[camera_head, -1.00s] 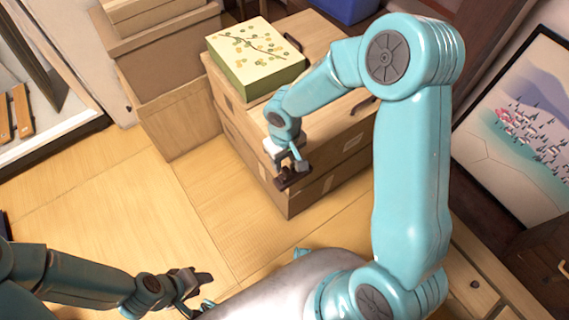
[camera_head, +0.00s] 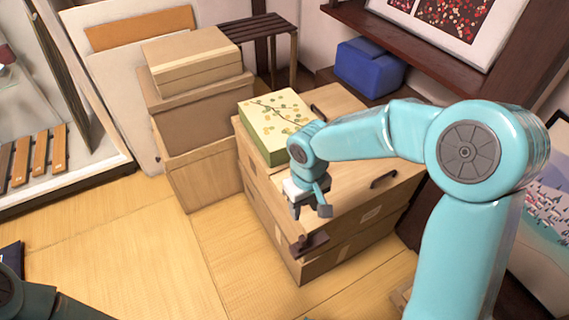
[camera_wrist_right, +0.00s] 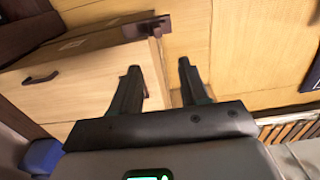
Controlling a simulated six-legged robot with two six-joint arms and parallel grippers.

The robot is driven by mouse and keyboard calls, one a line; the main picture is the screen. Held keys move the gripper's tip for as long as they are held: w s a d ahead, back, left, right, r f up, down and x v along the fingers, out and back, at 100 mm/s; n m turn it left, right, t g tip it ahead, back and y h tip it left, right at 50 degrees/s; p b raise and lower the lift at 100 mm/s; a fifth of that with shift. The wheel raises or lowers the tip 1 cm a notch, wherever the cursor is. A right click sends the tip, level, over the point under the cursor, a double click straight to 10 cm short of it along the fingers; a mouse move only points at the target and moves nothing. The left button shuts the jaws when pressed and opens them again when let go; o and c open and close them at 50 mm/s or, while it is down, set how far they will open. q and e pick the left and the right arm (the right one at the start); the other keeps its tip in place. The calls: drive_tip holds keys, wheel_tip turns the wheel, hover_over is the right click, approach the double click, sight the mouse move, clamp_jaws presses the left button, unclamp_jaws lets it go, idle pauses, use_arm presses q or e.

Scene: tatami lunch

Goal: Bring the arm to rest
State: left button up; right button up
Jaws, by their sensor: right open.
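My right arm (camera_head: 470,240) reaches in from the right of the head view and bends down at the elbow. Its gripper (camera_head: 310,210) hangs pointing down near the front corner of the low wooden chest. In the right wrist view the gripper (camera_wrist_right: 158,68) has its two dark fingers apart with nothing between them. Beyond them show the chest's face and the floor. Only a dark part of my left arm shows at the lower left of the head view; its gripper is out of the picture.
The wooden chest (camera_head: 345,205) carries a green box with a patterned pale lid (camera_head: 272,115). A dark handle (camera_head: 312,243) sits at its near corner. Cardboard boxes (camera_head: 200,130) stand behind left. A blue bin (camera_head: 370,67) is at the back.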

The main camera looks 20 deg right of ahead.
drive_tip(key=s+a+f+m+y+p, duration=0.1)
drive_tip(key=s+a+f+y+p, duration=0.1)
drive_tip(key=s+a+f+p, duration=0.3)
drive_tip(key=s+a+f+m+y+p, duration=0.2)
drive_tip(key=s+a+f+p, duration=0.3)
drive_tip(key=s, duration=0.4)
drive_tip(key=shift+s+f+t+p, duration=0.2)
drive_tip(key=shift+t+p, duration=0.1)
drive_tip(key=shift+p, duration=0.35)
